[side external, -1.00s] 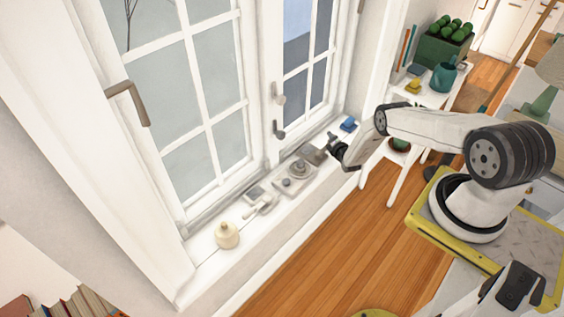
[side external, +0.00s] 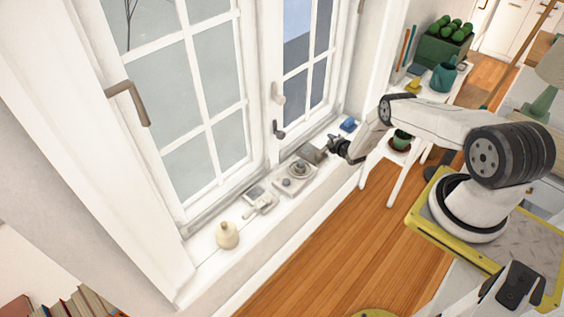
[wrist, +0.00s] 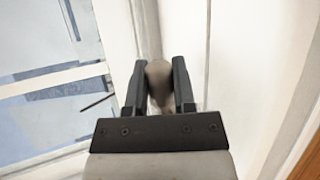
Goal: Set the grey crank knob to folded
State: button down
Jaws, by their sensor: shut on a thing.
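The grey crank knob (wrist: 158,76) shows in the wrist view as a rounded, grey-beige piece between the two dark fingers of my gripper (wrist: 160,88). The fingers are shut on it and hide its sides. In the side view my gripper (side external: 333,146) is above the right part of the window sill, close beside a grey box-like housing (side external: 312,154). The knob is too small and covered to make out there, and I cannot tell the crank arm's angle.
On the sill (side external: 210,257) are a plate with round pieces (side external: 295,177), a small latch-like piece (side external: 262,203), a cream bottle (side external: 227,235) and a blue object (side external: 348,124). Window handles (side external: 278,129) project nearby.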

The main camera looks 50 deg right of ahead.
jog(key=shift+c, duration=2.2)
grip_release()
jog(key=shift+s, duration=0.2)
jog(key=shift+v, duration=3.7)
jog(key=shift+r, duration=0.1)
